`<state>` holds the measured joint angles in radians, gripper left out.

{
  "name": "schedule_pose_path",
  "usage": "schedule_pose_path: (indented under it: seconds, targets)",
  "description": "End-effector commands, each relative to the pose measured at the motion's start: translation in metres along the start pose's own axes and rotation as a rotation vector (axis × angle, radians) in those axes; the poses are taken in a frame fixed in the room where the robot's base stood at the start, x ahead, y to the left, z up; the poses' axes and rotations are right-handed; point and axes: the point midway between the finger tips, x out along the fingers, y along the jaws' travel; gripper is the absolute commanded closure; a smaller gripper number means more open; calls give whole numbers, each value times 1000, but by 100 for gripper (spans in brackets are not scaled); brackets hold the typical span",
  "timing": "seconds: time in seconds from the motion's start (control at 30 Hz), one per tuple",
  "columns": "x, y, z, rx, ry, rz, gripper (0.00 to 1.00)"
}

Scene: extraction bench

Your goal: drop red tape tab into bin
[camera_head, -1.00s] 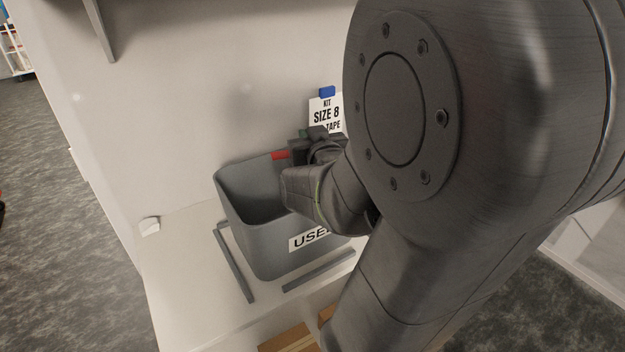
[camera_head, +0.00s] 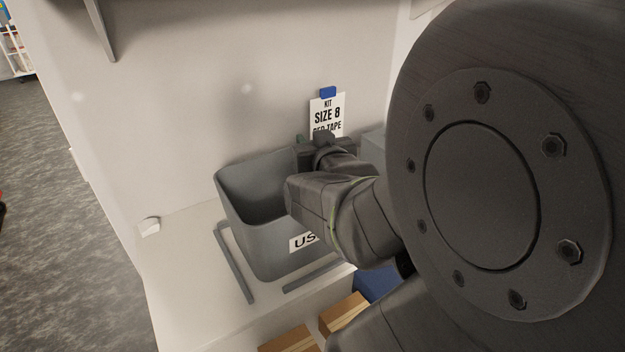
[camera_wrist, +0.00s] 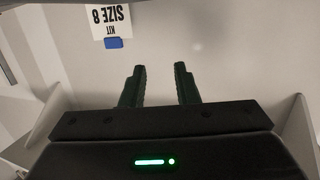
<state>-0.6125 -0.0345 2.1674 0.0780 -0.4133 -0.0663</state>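The grey bin (camera_head: 232,215) with a "USED" label, now partly covered, stands on the white bench. My gripper (camera_wrist: 160,70) is open in the wrist view, with two dark fingers apart and nothing between them. In the head view my gripper (camera_head: 304,146) is near the bin's back right rim, partly hidden by my wrist. The red tape tab is not visible in either current view. The bin's floor and right inside are hidden by its front wall and my arm.
A "KIT SIZE 8 RED TAPE" card (camera_head: 327,116) with a blue clip hangs on the back wall. Grey strips (camera_head: 235,262) lie around the bin. Brown boxes (camera_head: 343,313) and a blue one (camera_head: 378,285) are below. Bench left of the bin is mostly clear.

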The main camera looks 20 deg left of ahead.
Motion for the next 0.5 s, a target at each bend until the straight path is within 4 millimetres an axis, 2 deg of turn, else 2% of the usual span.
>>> schedule_pose_path:
  seconds: [0.5]
  targets:
    - [-65,0,-3,0,7,1,72]
